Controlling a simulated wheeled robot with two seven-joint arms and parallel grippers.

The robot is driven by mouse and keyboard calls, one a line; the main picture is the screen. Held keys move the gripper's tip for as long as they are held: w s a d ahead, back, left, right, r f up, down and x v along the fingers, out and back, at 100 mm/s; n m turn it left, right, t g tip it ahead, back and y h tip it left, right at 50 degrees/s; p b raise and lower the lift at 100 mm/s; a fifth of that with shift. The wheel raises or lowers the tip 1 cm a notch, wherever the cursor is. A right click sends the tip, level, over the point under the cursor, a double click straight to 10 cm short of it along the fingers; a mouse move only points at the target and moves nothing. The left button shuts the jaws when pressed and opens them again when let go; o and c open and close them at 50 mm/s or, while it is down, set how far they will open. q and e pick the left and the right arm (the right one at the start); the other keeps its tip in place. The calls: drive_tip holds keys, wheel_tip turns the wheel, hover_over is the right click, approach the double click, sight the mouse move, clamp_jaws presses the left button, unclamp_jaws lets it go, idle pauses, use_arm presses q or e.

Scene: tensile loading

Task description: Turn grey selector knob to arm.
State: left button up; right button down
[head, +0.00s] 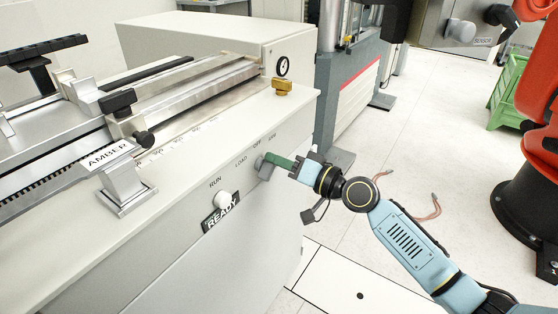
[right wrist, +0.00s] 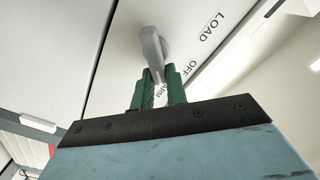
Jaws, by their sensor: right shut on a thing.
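The grey selector knob (head: 262,161) is on the front of the pale machine, near the printed words LOAD, OFF and a partly hidden one. In the right wrist view the knob (right wrist: 152,42) has a grey lever that reaches down between my green fingers. The word ARM (right wrist: 161,94) shows between those fingers. My right gripper (head: 275,161) is shut on the knob; it also shows in the right wrist view (right wrist: 158,80). The fingers cover part of the lever's end. My left gripper is not in view.
A white knob (head: 224,200) sits above a READY plate (head: 221,215) on the machine's front. A red-orange machine (head: 540,85) is at the right. Pale floor lies open between.

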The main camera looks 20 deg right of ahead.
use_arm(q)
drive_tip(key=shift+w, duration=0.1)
use_arm(e)
drive_tip(key=c, duration=1.4)
unclamp_jaws()
drive_tip(key=shift+s, duration=0.1)
